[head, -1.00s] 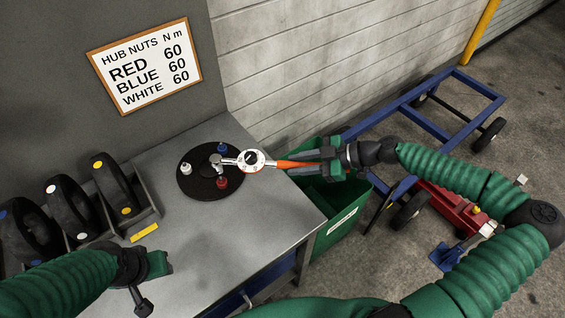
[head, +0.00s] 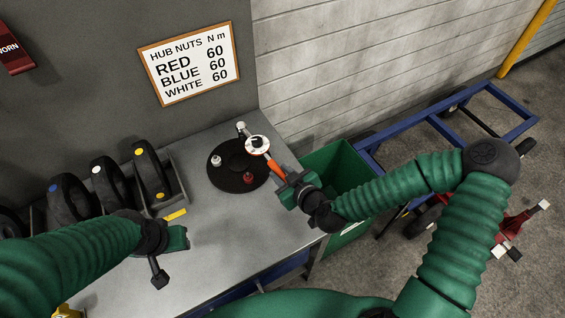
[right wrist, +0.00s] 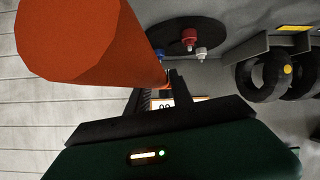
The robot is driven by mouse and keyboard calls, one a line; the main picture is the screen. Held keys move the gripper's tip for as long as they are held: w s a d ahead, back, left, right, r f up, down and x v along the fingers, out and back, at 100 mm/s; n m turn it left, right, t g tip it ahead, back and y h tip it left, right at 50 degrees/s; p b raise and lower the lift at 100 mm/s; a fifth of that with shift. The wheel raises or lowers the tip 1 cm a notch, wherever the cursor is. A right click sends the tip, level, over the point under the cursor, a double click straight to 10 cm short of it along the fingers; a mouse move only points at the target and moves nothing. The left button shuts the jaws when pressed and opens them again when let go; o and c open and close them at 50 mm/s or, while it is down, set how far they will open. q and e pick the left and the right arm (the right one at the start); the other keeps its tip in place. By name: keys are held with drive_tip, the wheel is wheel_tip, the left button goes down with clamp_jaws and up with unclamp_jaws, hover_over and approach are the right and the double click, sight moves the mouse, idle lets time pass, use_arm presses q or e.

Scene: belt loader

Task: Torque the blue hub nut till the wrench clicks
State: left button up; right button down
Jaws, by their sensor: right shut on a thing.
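My right gripper (head: 288,187) is shut on the orange handle (head: 273,166) of the torque wrench, which also fills the upper left of the right wrist view (right wrist: 85,40). The wrench's white dial (head: 257,145) and silver head (head: 241,127) reach over the far side of the black hub (head: 238,184). The blue nut (right wrist: 158,54) shows in the right wrist view; in the head view the wrench hides it. I cannot tell whether the head touches it. The white nut (head: 216,160) and red nut (head: 249,177) are uncovered. My left gripper (head: 178,240) is over the bench front; its jaws are unclear.
Several black wheels (head: 110,185) stand in a rack at the left. A green bin (head: 335,168) and blue cart (head: 440,122) stand right of the bench.

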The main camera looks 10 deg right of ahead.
drive_tip(key=shift+s+d+r+m+h, duration=0.35)
drive_tip(key=shift+s+d+m+h, duration=0.05)
drive_tip(key=shift+d, duration=0.1)
use_arm(q)
drive_tip(key=shift+d+r, duration=0.1)
drive_tip(key=shift+r, duration=0.3)
